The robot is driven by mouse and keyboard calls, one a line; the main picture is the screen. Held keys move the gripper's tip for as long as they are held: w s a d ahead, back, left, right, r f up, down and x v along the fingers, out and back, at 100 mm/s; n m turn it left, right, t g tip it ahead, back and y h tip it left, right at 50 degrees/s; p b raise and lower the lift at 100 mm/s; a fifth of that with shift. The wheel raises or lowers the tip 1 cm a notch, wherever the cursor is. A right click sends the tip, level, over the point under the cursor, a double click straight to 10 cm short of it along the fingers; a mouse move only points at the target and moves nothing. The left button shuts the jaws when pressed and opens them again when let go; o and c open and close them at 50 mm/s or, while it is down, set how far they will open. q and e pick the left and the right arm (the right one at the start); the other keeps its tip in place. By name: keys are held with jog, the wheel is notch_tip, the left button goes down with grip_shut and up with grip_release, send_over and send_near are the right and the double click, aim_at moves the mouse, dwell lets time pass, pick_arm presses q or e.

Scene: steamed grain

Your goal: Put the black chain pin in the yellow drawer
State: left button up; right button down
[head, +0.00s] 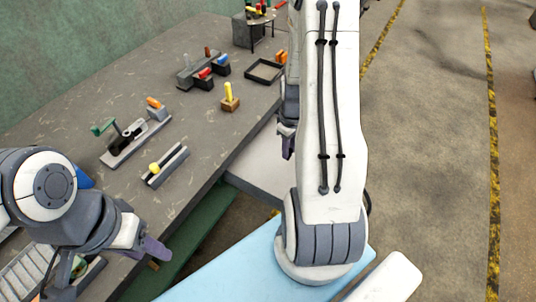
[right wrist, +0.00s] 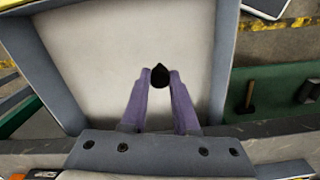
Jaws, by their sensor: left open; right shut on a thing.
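My right gripper (right wrist: 160,78) is shut on the black chain pin (right wrist: 160,77), whose dark rounded end shows between the purple fingertips. In the right wrist view they are over an open drawer (right wrist: 225,60) with grey walls and a pale, bare floor; a little yellow shows at the top left edge. In the head view the right gripper (head: 288,142) is beside the bench edge, above the pale drawer floor (head: 258,165); the pin is not visible there. My left gripper (head: 152,247) is open and empty at the near bench edge.
The grey bench (head: 200,150) holds a yellow-topped peg block (head: 229,98), a black square tray (head: 264,71), a grooved holder (head: 165,166) and a fixture with an orange part (head: 155,105). A light blue surface (head: 225,265) lies below my right arm.

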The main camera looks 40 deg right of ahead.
jog(key=w+a+f, duration=0.1)
jog(key=w+f, duration=0.2)
jog(key=w+f+p, duration=0.1)
jog(key=w+f, duration=0.2)
jog(key=w+a+f+p, duration=0.1)
jog(key=w+f, duration=0.2)
jog(key=shift+w+a+f, duration=0.2)
jog(key=shift+a, duration=0.1)
jog(key=shift+f, duration=0.2)
jog(key=shift+f, duration=0.2)
jog(key=c, duration=0.7)
grip_release()
